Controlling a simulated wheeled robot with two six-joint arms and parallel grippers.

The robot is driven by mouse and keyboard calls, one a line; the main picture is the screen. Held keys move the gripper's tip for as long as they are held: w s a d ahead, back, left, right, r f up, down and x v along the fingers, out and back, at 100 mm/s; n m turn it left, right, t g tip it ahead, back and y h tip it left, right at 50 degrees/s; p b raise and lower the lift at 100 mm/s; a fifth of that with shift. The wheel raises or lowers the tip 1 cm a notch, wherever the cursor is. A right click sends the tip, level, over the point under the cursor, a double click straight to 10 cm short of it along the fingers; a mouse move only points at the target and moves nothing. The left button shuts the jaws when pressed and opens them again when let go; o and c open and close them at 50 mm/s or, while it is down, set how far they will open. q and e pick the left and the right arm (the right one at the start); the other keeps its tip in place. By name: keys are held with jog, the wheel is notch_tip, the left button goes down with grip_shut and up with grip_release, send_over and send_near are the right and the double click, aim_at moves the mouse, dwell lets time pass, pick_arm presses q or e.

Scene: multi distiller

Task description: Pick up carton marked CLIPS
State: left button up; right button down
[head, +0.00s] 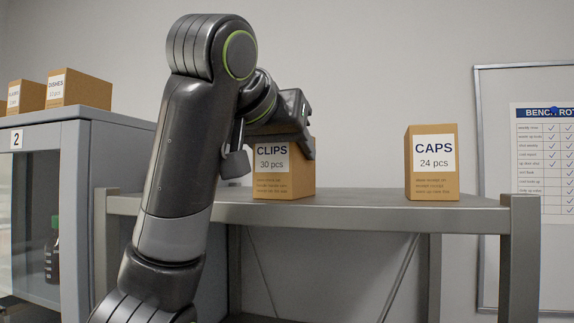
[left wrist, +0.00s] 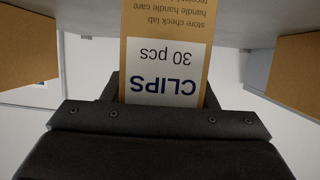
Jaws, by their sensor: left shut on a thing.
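The brown carton marked CLIPS (head: 284,180) stands upright on the grey shelf top (head: 355,213) in the head view. Its white label reads CLIPS, 30 pcs. My left gripper (head: 275,143) reaches over from the left and is shut on the upper part of this carton. In the left wrist view the CLIPS carton (left wrist: 166,60) appears upside down between the fingers of my left gripper (left wrist: 160,92). The carton's top is hidden by the gripper. Its base appears to be on or very close to the shelf. My right gripper is not in view.
A carton marked CAPS (head: 432,165) stands to the right on the same shelf, with a clear gap between. At left, a grey cabinet (head: 105,150) carries a DISHES carton (head: 85,88) and another carton (head: 27,97). A whiteboard (head: 495,95) hangs behind at right.

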pick_arm(q)
jog(key=shift+r, duration=0.15)
jog(key=shift+r, duration=0.8)
notch_tip(320, 180, up, 8)
jog(key=shift+r+b, duration=0.1)
jog(key=shift+b, duration=0.3)
